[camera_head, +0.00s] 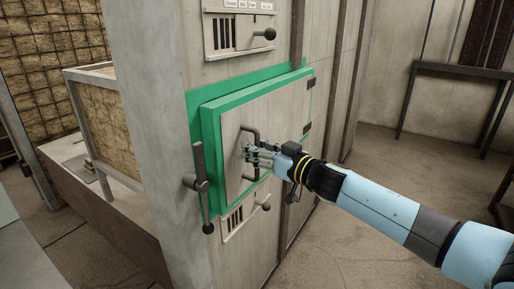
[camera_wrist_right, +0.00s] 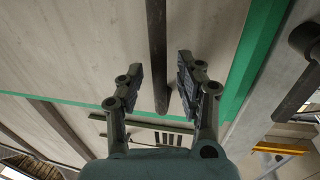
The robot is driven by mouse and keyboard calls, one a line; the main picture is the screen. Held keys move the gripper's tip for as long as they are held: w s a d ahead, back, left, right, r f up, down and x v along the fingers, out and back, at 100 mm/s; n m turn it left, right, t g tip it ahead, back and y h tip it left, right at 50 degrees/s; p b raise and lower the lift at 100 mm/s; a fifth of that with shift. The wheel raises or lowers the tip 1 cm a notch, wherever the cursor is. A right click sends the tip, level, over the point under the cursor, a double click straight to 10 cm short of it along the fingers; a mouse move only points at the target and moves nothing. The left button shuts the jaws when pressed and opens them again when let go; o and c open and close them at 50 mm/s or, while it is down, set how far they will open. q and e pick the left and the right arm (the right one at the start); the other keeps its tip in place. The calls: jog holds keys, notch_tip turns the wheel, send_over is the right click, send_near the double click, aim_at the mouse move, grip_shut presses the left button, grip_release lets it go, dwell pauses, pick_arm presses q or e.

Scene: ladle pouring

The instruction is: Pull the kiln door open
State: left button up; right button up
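The kiln door (camera_head: 280,113) is a pale grey panel inside a green frame (camera_head: 208,135), and it looks shut against the kiln. A dark bar handle (camera_head: 257,134) stands upright on the door; it also shows in the right wrist view (camera_wrist_right: 156,35). My right gripper (camera_head: 248,153) is at the handle. In the right wrist view its two fingers (camera_wrist_right: 160,75) are spread, with the bar between them and a gap visible on each side. A dark latch lever (camera_head: 201,183) hangs at the door's left edge. My left gripper is in neither view.
A slotted vent with a knobbed lever (camera_head: 264,34) sits above the door, and a similar vent (camera_head: 234,222) below it. A metal-framed box (camera_head: 100,125) stands left of the kiln. A dark table (camera_head: 465,70) stands back right. Floor to the right is clear.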

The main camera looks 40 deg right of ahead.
grip_shut()
dwell(0.5)
